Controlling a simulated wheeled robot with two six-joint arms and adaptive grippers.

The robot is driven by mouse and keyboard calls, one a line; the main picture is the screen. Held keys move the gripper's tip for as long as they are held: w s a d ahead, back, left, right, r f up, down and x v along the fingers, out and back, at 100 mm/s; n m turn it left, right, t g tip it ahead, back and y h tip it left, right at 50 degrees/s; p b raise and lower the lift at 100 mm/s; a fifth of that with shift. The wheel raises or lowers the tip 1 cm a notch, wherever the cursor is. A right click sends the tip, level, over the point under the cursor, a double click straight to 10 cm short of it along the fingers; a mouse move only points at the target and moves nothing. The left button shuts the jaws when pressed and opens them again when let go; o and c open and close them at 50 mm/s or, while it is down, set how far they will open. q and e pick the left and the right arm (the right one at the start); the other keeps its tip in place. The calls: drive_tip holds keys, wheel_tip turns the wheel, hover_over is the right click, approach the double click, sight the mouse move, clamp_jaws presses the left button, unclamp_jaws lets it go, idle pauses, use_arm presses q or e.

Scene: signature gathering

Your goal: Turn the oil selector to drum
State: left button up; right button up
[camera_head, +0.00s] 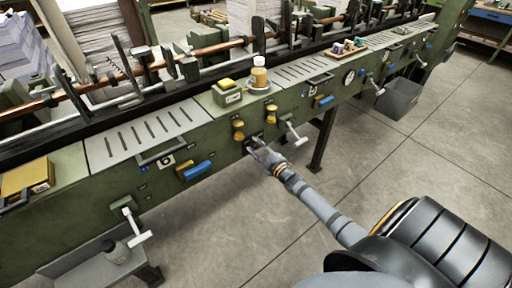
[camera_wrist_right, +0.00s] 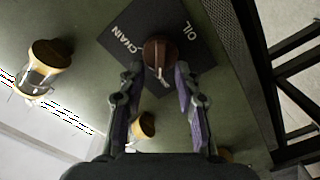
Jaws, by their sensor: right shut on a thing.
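The oil selector is a dark reddish-brown knob (camera_wrist_right: 158,53) on a black plate (camera_wrist_right: 120,38) on the green machine front. The plate shows the words OIL and CHAIN; the word drum is not readable. A small pale mark shows at the knob's lower side in the right wrist view. My right gripper (camera_wrist_right: 158,75) has its two fingers on either side of the knob and is shut on it. In the head view the right gripper (camera_head: 254,147) reaches the machine front, largely covering the selector. My left gripper is not in view.
Brass-capped glass cups (camera_wrist_right: 47,67) sit close to the plate. In the head view, brass fittings (camera_head: 238,130) and a white lever handle (camera_head: 292,133) flank the gripper. An amber bottle (camera_head: 259,76) stands on the machine top. The floor (camera_head: 420,150) in front is open.

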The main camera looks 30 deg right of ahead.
drive_tip(key=o, duration=1.1)
drive_tip(key=s, duration=0.8)
drive_tip(key=s+d, duration=0.1)
drive_tip(key=s, duration=0.3)
